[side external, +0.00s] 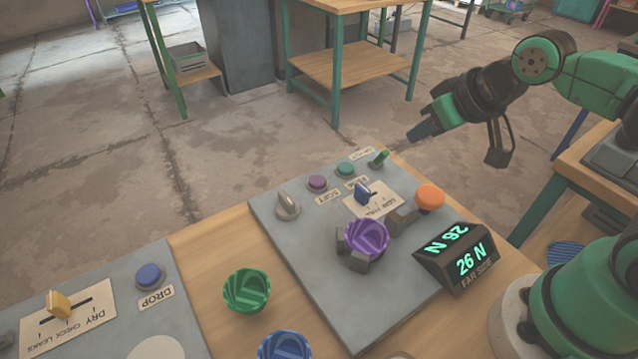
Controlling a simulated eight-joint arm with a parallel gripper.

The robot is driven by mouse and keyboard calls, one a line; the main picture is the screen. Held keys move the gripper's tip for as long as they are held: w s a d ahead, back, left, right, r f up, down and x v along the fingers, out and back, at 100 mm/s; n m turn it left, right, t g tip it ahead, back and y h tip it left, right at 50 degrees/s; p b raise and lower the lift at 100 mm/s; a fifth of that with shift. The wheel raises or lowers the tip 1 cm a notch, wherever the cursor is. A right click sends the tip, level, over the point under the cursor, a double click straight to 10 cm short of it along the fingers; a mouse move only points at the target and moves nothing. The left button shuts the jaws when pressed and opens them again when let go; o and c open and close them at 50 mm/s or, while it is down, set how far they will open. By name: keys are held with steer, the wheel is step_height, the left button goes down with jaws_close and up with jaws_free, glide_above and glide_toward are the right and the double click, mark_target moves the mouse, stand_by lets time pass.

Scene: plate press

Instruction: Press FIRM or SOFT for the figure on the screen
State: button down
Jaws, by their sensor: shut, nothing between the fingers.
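The dark screen box (462,258) at the panel's right shows "26 N" in green on two faces, with "FAR SIDE" printed below the nearer one. A purple button (317,182) and a teal button (345,168) stand on the grey panel's far part. The label (328,196) by the purple button appears to read SOFT, upside down. The label (357,181) by the teal button is small and appears to read FIRM. My gripper (420,133) is shut and empty, in the air up and right of both buttons, apart from them.
A purple ribbed cup (366,238) sits between dark grey blocks on the panel (365,310). Near the buttons are a grey knob (287,205), a blue slider (363,192), a green switch (379,157) and an orange knob (430,196). A green cup (247,290) stands left.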

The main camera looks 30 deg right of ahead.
steer(key=shift+s, duration=0.25)
steer(key=shift+n, duration=0.3)
step_height(320, 180, up, 4)
steer(key=n+g, duration=0.7)
steer(key=n, duration=1.1)
glide_above(343, 163)
steer(key=shift+f, duration=0.1)
steer(key=shift+f, duration=0.1)
step_height(343, 163, down, 14)
steer(key=shift+r, duration=0.1)
